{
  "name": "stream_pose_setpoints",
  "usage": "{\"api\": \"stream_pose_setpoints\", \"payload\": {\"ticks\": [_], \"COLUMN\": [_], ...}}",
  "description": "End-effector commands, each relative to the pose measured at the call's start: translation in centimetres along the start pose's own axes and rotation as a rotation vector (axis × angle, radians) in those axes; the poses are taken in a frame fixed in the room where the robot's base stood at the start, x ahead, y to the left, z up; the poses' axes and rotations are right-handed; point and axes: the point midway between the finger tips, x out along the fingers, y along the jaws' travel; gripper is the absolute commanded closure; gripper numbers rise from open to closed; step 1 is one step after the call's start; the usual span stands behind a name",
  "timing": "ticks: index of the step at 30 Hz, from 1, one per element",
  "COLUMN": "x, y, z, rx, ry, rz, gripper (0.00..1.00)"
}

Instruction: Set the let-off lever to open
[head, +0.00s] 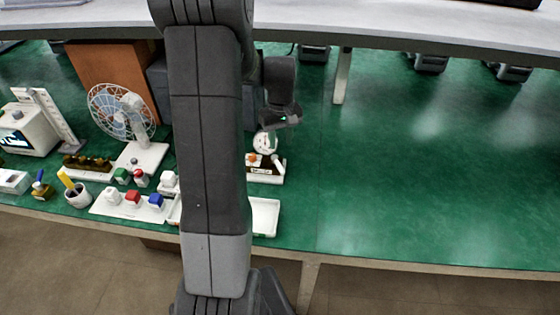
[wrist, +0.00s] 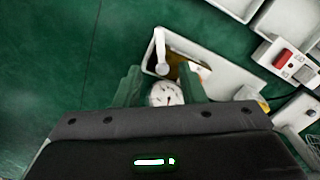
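The canister pump unit has a white base (head: 265,178) and stands on the green bench, just right of my arm in the head view. It has a round white dial gauge (head: 265,143) and a pale lever (head: 278,161) at its right end. The wrist view also shows the base (wrist: 225,72), the gauge (wrist: 165,94) and the white lever (wrist: 160,46) with its rounded end. My gripper (wrist: 159,76) is open, its two fingers apart, with the gauge showing between them. The lever lies beyond the fingertips. I cannot see it touched. Any lever markings are too small to read.
A fan (head: 124,115), a button panel (head: 130,202) and a yellow-handled cup (head: 77,195) stand to the left. A white tray (head: 265,216) lies near the front edge. The green bench (head: 430,170) is clear on the right. A grey shelf (head: 400,30) overhangs the back.

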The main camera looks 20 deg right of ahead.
Motion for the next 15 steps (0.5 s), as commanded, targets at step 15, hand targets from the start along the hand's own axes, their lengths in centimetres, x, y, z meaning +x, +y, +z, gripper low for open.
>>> {"api": "stream_pose_setpoints", "payload": {"ticks": [15], "x": [9.2], "y": [-0.1], "z": [0.0], "rx": [0.000], "ry": [-0.002], "rz": [-0.001], "gripper": [0.64]}}
